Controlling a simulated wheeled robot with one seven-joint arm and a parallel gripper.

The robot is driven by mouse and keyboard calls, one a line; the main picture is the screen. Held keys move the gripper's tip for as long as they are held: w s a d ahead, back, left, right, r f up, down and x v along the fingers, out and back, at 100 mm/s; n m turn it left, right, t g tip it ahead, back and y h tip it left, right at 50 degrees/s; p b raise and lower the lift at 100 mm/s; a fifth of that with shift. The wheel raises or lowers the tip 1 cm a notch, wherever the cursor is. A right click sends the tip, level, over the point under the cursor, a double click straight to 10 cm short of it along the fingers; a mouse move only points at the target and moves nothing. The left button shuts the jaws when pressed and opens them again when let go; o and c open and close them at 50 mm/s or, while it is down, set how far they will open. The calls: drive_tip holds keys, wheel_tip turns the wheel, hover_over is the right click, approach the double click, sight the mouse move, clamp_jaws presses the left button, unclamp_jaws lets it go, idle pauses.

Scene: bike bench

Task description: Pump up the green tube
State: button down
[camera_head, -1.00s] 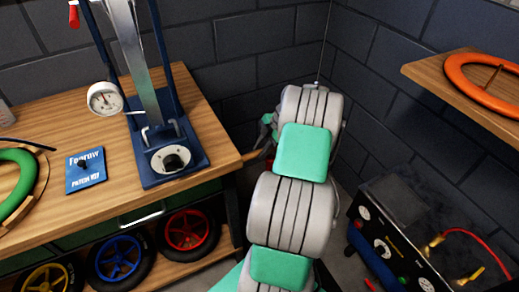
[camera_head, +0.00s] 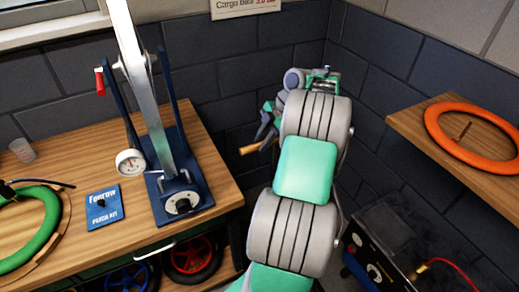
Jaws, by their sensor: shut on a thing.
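The green tube (camera_head: 38,232) lies on a round wooden piece on the bench at the left edge, partly cut off. A dark hose (camera_head: 45,183) runs near its upper rim. A blue stand (camera_head: 190,175) with a tall silver bar (camera_head: 138,75) rises from the bench. A white dial gauge (camera_head: 130,162) is at its left and a red grip (camera_head: 99,80) is higher up. My gripper (camera_head: 262,132), teal and grey, is beyond the bench's right end, partly hidden by my arm. It is shut on a short wooden handle (camera_head: 258,147); what the handle belongs to is unclear.
A blue card (camera_head: 104,207) lies between tube and stand. A small clear cup (camera_head: 22,150) is at the back left. Wheels (camera_head: 192,255) sit under the bench. An orange ring (camera_head: 470,132) lies on the right shelf, above a dark machine (camera_head: 385,245) with a red hose.

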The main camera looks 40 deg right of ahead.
wheel_tip(320, 180, up, 8)
drive_tip(key=p, duration=0.4)
drive_tip(key=shift+f, duration=0.15)
drive_tip(key=c, duration=1.2)
unclamp_jaws()
drive_tip(key=p+v, duration=0.1)
drive_tip(key=v, duration=0.3)
drive_tip(key=p+v, duration=0.2)
drive_tip(key=v, duration=0.1)
drive_tip(key=shift+s+a+r, duration=0.1)
drive_tip(key=shift+s+r, duration=0.15)
drive_tip(key=shift+r, duration=0.15)
